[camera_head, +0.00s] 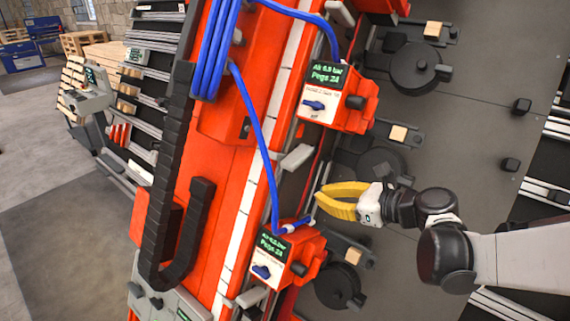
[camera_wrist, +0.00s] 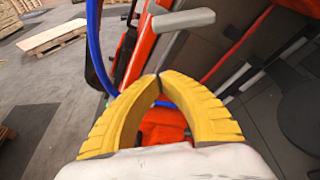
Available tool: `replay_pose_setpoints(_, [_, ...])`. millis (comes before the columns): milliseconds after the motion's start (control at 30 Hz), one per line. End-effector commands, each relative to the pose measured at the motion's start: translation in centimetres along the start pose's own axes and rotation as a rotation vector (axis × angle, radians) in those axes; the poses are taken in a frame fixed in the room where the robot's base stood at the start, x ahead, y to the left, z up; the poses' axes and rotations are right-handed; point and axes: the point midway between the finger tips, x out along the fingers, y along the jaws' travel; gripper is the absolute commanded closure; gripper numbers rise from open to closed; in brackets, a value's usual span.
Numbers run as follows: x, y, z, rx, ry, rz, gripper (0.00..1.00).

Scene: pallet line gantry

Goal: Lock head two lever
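A grey lever handle (camera_head: 297,157) juts from the orange gantry beam, below the upper head box. My gripper (camera_head: 320,198) has yellow curved fingers, close to the beam between the two head boxes. In the wrist view its fingertips (camera_wrist: 158,76) meet or nearly meet, with nothing seen between them. The upper head box (camera_head: 337,96) and lower head box (camera_head: 287,256) each have a green display and a blue knob. I cannot read which is head two.
Another grey handle (camera_head: 250,297) sits beside the lower box. Blue hoses (camera_head: 262,140) loop along the orange beam (camera_head: 232,165) and reach the boxes. A black cable chain (camera_head: 165,170) runs to the left. Dark grey plating (camera_head: 465,130) lies to the right of the heads.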

Motion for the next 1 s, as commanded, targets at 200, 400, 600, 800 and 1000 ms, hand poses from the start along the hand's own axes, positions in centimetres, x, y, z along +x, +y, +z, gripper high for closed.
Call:
replay_pose_setpoints(200, [0.0,-0.1,0.0,0.015,-0.006,0.0,1.0])
replay_pose_setpoints(400, [0.3,-0.1,0.0,0.012,-0.006,0.0,1.0])
replay_pose_setpoints(600, [2.9,0.0,-0.1,0.011,-0.006,0.002,1.0])
replay_pose_setpoints(800, [7.3,0.1,-0.1,0.01,-0.005,0.004,1.0])
replay_pose_setpoints(1000, [9.9,-0.1,1.0,0.012,-0.006,0.0,1.0])
